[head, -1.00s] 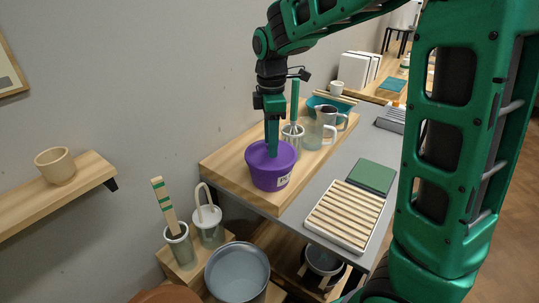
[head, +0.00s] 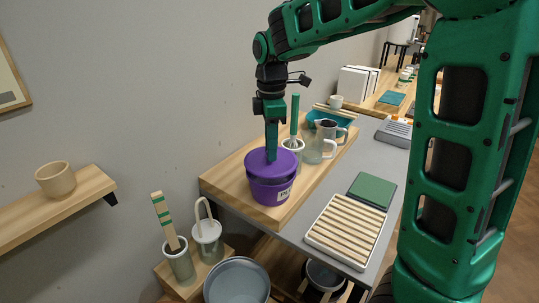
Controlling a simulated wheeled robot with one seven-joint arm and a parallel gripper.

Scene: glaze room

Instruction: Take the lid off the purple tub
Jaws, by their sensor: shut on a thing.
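The inside of the tub is hidden under the lid.
A slatted rack (head: 345,229) and a green board (head: 372,190) lie to the right on the grey bench (head: 330,185). Grey bench top shows between tub and rack.

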